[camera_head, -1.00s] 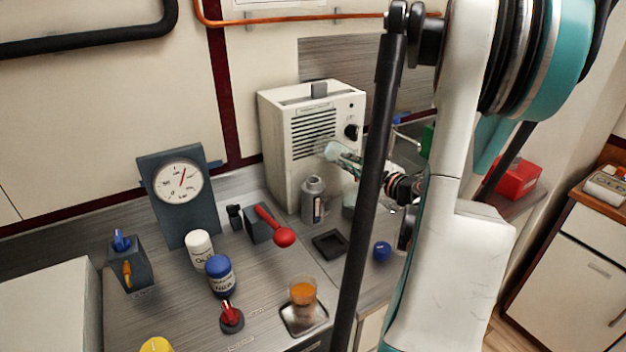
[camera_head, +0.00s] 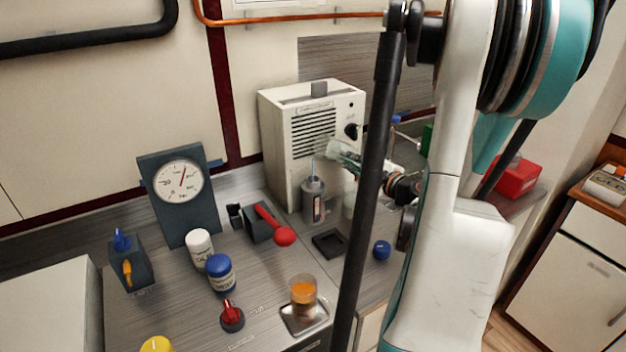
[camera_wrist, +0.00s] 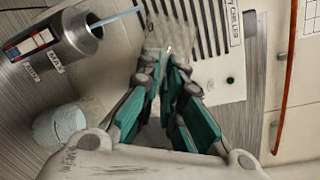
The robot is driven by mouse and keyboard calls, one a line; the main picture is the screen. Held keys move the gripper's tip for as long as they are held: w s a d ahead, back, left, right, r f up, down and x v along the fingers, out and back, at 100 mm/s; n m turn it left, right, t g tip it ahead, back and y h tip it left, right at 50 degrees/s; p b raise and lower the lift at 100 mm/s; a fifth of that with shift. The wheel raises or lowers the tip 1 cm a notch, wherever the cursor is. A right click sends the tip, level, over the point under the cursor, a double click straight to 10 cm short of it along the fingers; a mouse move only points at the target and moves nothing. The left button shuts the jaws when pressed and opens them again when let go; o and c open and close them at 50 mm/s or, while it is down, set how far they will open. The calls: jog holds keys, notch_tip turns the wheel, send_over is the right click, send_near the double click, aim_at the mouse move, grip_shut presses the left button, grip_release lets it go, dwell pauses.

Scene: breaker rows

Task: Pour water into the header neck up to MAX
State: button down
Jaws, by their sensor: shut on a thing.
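The header neck (camera_head: 314,202) is an upright grey metal cylinder in front of the white vented unit. It also shows in the wrist view (camera_wrist: 75,35), with its dark open mouth and a narrow window on its side. The water level in that window is too small to read. My gripper (camera_head: 376,170) is shut on a clear, see-through container (camera_head: 345,153), tilted with its mouth toward the neck. In the wrist view, my gripper (camera_wrist: 163,62) hides much of it. A thin pale-blue stream of water (camera_wrist: 118,15) runs into the neck's mouth.
The white vented unit (camera_head: 330,110) stands close behind the neck. A red-handled lever (camera_head: 270,222), a dark square tray (camera_head: 328,243) and a blue knob (camera_head: 382,250) are nearby.

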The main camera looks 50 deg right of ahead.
jog(key=shift+r+n, duration=0.25)
jog(key=shift+n, duration=0.05)
dwell(1.2)
jog(key=shift+a+f+n+t+h+b, duration=0.15)
jog(key=shift+f+n+t+h+b, duration=0.25)
jog(key=shift+n, duration=0.3)
dwell(2.4)
jog(key=shift+w+a+f+n+t+b, duration=0.25)
jog(key=shift+a+f+n+b, duration=0.2)
jog(key=shift+n, duration=0.55)
dwell(2.4)
